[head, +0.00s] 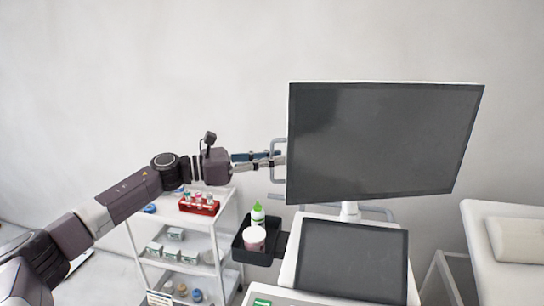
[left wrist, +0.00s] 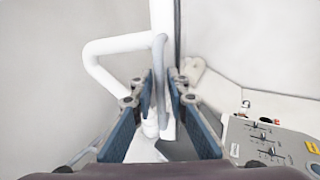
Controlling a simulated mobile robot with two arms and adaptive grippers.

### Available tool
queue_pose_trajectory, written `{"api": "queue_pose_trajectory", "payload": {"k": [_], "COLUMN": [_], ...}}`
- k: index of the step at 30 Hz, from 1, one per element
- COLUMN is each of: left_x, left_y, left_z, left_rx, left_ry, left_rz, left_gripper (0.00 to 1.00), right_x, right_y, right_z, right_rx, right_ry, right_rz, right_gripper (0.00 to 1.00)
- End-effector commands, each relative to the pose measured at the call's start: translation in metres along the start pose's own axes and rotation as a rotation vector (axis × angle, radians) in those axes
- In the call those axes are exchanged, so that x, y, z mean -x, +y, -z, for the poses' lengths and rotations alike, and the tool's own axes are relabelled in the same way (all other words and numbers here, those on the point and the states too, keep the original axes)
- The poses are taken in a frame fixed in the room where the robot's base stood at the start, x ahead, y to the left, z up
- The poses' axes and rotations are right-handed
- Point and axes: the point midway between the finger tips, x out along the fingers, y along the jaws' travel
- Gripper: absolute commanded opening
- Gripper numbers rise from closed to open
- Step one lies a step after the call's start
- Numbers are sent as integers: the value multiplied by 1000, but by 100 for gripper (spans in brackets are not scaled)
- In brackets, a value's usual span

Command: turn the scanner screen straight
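The scanner screen (head: 380,140) is a large dark panel with a white edge on a white post (head: 349,210). It looks turned at an angle, with its left edge taller than its right. A grey bar handle (head: 273,172) stands out at its left side; it also shows in the left wrist view (left wrist: 161,62). My left gripper (head: 279,160) reaches the handle from the left. In the left wrist view its blue fingers (left wrist: 161,88) lie on both sides of the bar, closed in close on it. My right gripper is not in view.
Below the screen is the scanner's dark lower panel (head: 352,260), with a black holder (head: 238,249) carrying a green-capped bottle (head: 258,214) and a white cup (head: 255,238). A white trolley (head: 222,227) with supplies stands under my left arm. A couch (head: 488,265) stands at right.

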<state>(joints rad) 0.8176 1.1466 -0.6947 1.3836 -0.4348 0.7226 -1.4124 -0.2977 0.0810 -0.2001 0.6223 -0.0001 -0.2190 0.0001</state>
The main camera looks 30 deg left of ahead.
Motion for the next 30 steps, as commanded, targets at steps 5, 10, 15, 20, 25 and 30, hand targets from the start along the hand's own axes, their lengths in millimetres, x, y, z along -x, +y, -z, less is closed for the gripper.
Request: {"api": "queue_pose_trajectory", "payload": {"k": [5, 10, 15, 20, 25, 30], "left_x": [0, 0, 0, 1, 2, 5], "left_y": [0, 0, 0, 1, 17, 41], "left_z": [0, 0, 0, 0, 1, 0], "left_rx": [0, 1, 1, 0, -4, -4], "left_ry": [0, 0, 0, 0, -5, -8], "left_rz": [0, 0, 0, 0, -4, -7], "left_gripper": [8, 0, 0, 0, 0, 0], "right_x": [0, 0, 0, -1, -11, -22], "right_y": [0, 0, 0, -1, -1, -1], "right_z": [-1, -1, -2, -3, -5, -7], "right_rx": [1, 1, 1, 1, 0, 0], "right_ry": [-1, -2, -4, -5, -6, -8], "right_rz": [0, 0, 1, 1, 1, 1], "right_gripper": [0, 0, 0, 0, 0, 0]}}
